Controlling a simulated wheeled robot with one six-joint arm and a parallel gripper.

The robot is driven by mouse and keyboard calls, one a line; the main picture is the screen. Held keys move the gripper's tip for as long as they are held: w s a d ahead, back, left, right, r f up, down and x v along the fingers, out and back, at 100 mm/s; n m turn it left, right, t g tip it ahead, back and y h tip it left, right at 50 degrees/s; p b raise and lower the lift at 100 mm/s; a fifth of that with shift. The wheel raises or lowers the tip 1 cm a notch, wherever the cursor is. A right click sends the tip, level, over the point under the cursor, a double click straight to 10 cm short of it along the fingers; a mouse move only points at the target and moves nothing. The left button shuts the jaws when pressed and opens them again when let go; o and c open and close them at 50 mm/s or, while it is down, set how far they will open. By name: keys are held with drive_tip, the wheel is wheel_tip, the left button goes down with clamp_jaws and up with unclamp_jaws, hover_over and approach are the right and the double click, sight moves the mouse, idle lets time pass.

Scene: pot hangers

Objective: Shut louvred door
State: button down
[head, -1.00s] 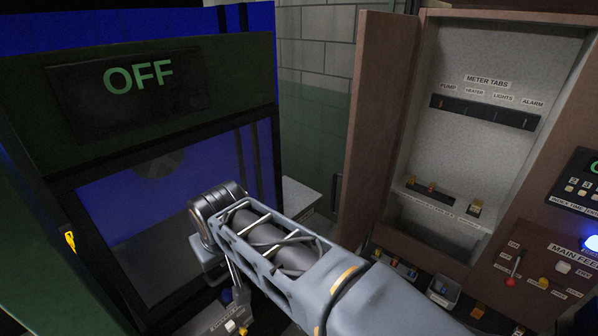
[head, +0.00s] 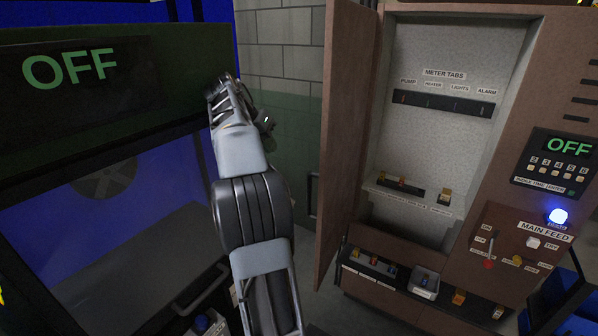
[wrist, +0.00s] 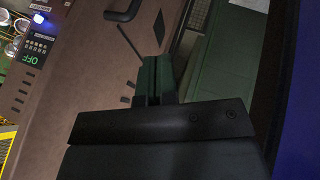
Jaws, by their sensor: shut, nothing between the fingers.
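The brown cabinet door (head: 345,130) stands swung open at the left of the cabinet in the head view, with the compartment exposed. I see it at a steep angle. In the wrist view a brown panel (wrist: 90,55) with dark slots and a black handle (wrist: 124,12) fills the upper left; it appears to be the door's outer face. My gripper (wrist: 155,80) is shut and empty, in front of this panel, with no clear contact. In the head view my arm's end is left of the door, and its fingers are hard to make out.
The open brown cabinet (head: 455,45) holds meter tabs and a shelf of small coloured parts. A control panel (head: 552,162) reads OFF, with a lit blue lamp (head: 558,216) below. A dark green machine (head: 130,75) stands at the left. A grey block wall (head: 285,50) is behind.

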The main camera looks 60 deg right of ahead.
drive_tip(key=s+d+f, duration=0.5)
drive_tip(key=s+f, duration=0.1)
drive_tip(key=f, duration=0.2)
drive_tip(key=shift+s+d+f, duration=0.2)
drive_tip(key=shift+s, duration=0.1)
drive_tip(key=shift+s, duration=0.1)
